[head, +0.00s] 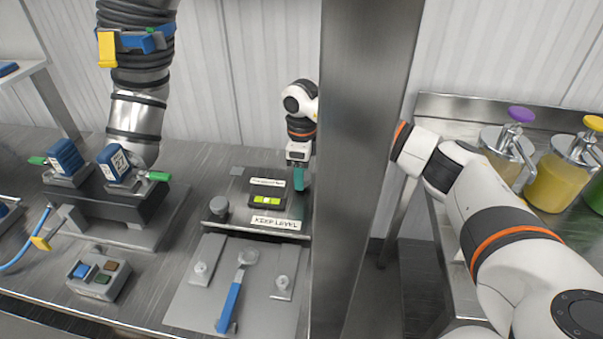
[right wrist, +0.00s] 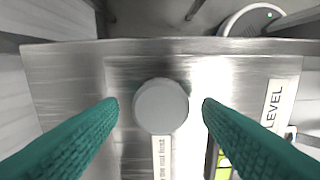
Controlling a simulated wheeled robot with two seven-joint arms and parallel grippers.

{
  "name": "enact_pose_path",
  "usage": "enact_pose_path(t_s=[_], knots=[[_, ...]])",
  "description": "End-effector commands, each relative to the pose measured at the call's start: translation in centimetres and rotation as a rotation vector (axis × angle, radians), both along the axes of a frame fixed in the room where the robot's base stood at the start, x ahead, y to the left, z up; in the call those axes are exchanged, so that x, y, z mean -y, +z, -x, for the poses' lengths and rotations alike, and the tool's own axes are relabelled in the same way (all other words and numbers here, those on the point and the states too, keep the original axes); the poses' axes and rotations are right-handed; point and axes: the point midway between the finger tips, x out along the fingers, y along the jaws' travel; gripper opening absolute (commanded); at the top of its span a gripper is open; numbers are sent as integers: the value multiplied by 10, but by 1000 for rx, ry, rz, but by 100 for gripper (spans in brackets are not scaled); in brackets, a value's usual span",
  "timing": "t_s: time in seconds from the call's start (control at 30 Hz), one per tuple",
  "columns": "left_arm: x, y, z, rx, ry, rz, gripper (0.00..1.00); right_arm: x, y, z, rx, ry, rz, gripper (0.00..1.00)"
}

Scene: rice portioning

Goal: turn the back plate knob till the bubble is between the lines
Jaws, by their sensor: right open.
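My right gripper (head: 299,180) is open over the right end of the back plate. In the right wrist view its two teal fingers (right wrist: 161,105) stand either side of a round grey knob (right wrist: 162,106), apart from it. The gripper hides this knob in the head view. The level vial (head: 267,200) is yellow-green in a dark block on the plate, behind the KEEP LEVEL label (head: 276,223). Part of the vial shows in the wrist view (right wrist: 223,168). The bubble's place between the lines is too small to tell. My left gripper is not in view.
Another grey knob (head: 219,206) stands at the plate's left. A blue-handled tool (head: 230,303) lies on the front plate (head: 190,308). A button box (head: 99,278) sits front left. A steel post (head: 368,150) rises right of the plate. Pump bottles (head: 556,180) stand far right.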

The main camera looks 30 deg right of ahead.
Motion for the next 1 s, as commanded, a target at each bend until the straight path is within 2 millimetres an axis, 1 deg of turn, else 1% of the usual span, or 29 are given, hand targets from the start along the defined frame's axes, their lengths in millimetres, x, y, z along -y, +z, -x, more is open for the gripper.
enact_pose_path(t_s=[0.03, 0.13, 0.27, 0.5, 0.77, 0.8, 1.0], knots=[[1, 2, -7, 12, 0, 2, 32, 0, -6, 1, -3, 0, 0, 59], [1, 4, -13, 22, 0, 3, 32, 0, -15, 0, 0, 0, 0, 59], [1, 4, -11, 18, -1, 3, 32, 0, -20, 0, 1, 0, 1, 59], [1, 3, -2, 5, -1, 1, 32, 0, -20, 0, 1, 0, 1, 59], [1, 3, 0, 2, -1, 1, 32, 0, -20, 0, 1, 0, 1, 17], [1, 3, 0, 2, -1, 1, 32, 0, -20, 0, 1, 0, 1, 15], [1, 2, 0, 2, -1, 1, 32, 0, -20, 0, 1, -19, 0, 15]])
